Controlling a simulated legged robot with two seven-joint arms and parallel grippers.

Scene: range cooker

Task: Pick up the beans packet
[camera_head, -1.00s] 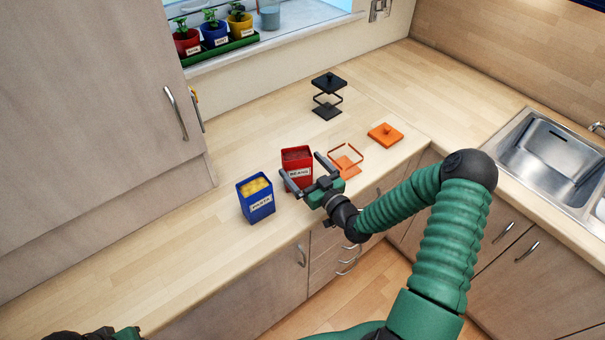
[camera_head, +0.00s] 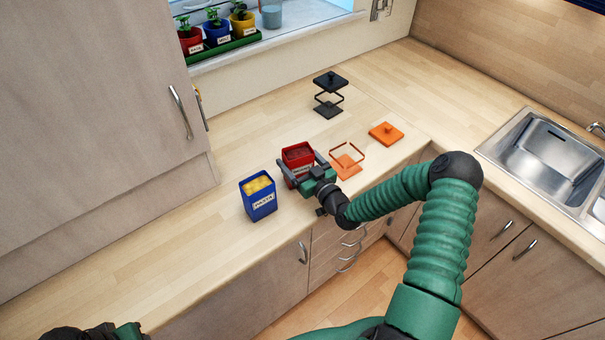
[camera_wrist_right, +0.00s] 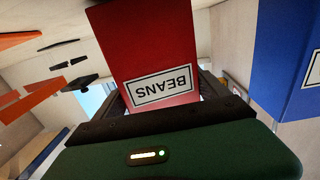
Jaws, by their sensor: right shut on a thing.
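The red beans packet (camera_head: 298,154) stands upright on the wooden counter, its open top showing dark red contents. My right gripper (camera_head: 302,171) is shut on it from the front, one finger on each side. In the right wrist view the packet (camera_wrist_right: 150,45) fills the space between the fingers, with its BEANS label (camera_wrist_right: 162,87) facing the camera, and the gripper (camera_wrist_right: 165,110) shows at the bottom. In the head view the gripper covers much of the packet's lower part. Only dark and green parts of my left arm show at the bottom left; its gripper cannot be made out.
A blue packet of yellow pasta (camera_head: 258,200) stands just left of the beans. An orange clear-sided container (camera_head: 347,163), its orange lid (camera_head: 386,133) and a black container (camera_head: 329,100) are to the right and behind. A sink (camera_head: 550,150) is far right.

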